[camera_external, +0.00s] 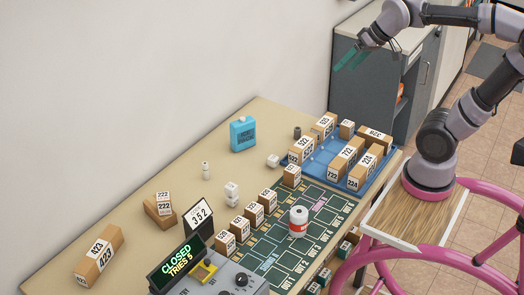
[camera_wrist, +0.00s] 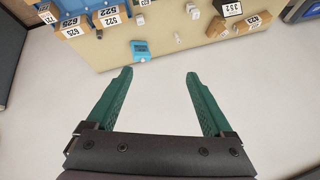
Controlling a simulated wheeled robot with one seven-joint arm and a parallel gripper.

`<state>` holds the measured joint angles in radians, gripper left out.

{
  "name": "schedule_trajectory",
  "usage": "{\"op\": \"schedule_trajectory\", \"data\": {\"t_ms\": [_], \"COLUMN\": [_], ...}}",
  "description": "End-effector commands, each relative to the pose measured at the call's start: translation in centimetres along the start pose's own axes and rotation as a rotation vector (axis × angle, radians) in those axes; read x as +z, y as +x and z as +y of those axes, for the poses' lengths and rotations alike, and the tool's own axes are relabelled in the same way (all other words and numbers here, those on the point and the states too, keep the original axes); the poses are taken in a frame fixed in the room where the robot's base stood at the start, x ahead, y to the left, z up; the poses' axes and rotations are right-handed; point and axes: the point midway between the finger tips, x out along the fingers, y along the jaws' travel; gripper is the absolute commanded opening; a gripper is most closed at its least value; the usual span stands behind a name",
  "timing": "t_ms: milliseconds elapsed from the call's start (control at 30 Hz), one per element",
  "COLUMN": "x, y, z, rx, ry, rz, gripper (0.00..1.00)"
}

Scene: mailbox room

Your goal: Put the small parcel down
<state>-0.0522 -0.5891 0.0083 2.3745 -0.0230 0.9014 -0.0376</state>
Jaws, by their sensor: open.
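My gripper (camera_external: 348,61) is raised at the back, in front of the grey cabinet and well above the table. Its two green fingers are wide apart, and in the wrist view (camera_wrist: 158,75) only pale surface shows between them. Several brown parcels with white number labels are in view; I cannot tell which one the task means. A small parcel 222 (camera_external: 163,196) rests on a larger one at the table's left. A small box (camera_external: 347,129) stands in the blue tray (camera_external: 318,170) among larger parcels. No parcel touches my gripper.
The wooden table (camera_external: 180,160) holds a blue bottle (camera_external: 243,134), a white-and-red can (camera_external: 298,221), a row of parcels beside a dark green unit mat (camera_external: 270,240), and a console reading CLOSED, TRIES 5 (camera_external: 178,262). A grey cabinet (camera_external: 365,75) stands behind. Bare tabletop shows at the back left.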

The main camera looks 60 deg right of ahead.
Motion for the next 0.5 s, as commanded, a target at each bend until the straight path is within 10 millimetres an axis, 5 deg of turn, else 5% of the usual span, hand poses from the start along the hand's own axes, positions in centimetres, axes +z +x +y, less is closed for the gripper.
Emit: {"op": "schedule_trajectory", "data": {"t_ms": [200,500], "x": [4.3,4.8], "y": [-1.4,-1.4], "z": [2.5,2.8], "rx": [-0.002,-0.002], "ry": [0.095,0.107], "rz": [0.032,0.034], "gripper": [0.86,0.86]}}
